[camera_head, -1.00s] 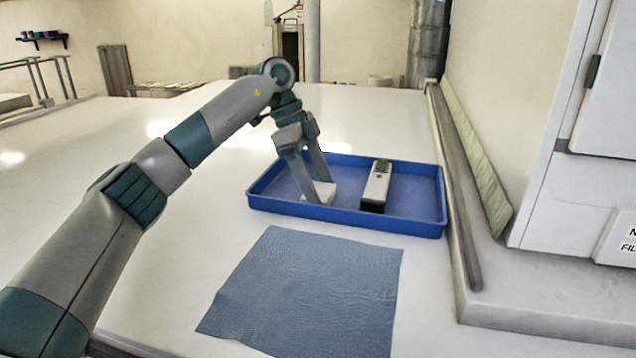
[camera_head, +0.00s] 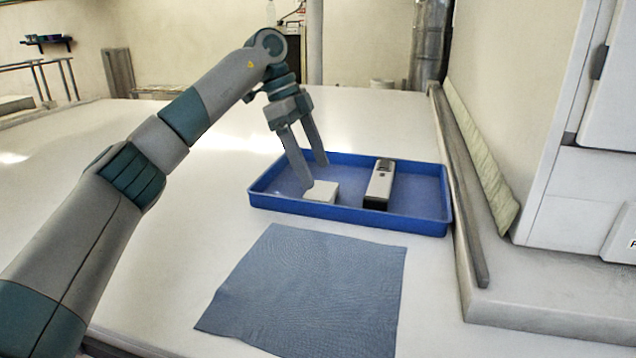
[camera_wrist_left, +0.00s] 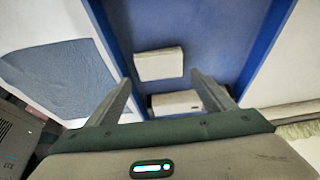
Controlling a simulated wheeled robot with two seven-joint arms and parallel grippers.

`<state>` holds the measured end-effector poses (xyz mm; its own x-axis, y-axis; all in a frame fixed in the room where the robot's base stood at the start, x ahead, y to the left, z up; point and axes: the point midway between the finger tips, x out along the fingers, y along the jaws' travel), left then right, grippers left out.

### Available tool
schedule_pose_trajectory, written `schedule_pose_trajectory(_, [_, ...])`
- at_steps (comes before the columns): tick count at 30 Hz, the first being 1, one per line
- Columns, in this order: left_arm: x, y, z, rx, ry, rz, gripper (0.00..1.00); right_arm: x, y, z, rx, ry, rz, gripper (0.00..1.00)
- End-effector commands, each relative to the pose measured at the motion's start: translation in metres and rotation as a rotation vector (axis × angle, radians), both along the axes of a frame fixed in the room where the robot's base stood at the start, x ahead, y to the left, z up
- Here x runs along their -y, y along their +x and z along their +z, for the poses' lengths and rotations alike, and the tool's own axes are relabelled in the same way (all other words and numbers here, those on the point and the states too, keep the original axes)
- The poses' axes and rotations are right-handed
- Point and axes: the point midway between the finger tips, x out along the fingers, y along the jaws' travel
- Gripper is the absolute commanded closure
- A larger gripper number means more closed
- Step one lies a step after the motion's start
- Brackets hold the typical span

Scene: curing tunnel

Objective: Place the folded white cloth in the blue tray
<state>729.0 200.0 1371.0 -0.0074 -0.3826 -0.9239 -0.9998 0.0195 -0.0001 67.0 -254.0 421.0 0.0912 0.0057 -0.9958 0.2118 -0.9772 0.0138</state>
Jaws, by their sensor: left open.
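The folded white cloth (camera_head: 322,192) lies flat in the left part of the blue tray (camera_head: 400,226). In the left wrist view the cloth (camera_wrist_left: 160,64) rests on the tray floor (camera_wrist_left: 195,20), clear of my fingers. My left gripper (camera_head: 316,174) is open and empty just above and behind the cloth, its fingers apart. It also shows in the left wrist view (camera_wrist_left: 165,92), with its fingertips on either side of a gap. My right gripper is in neither view.
A white and black device (camera_head: 379,183) lies in the tray, right of the cloth. A blue-grey mat (camera_head: 305,290) lies in front of the tray. A grey rail (camera_head: 460,190) and a white machine (camera_head: 575,195) stand to the right. The table left of the tray is clear.

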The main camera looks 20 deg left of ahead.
Motion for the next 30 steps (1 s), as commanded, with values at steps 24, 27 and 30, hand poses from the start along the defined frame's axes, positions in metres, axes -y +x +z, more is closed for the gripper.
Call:
schedule_pose_trajectory(24, [-0.028, 0.000, 0.068, 0.000, 0.000, -0.001, 0.24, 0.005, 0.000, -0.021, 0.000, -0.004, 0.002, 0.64])
schedule_pose_trajectory(27, [-0.028, 0.000, 0.068, 0.000, -0.001, -0.001, 0.24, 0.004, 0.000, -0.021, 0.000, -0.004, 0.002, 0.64])
schedule_pose_trajectory(30, [-0.028, 0.000, 0.068, 0.000, 0.000, -0.001, 0.24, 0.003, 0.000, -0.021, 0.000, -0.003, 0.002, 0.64])
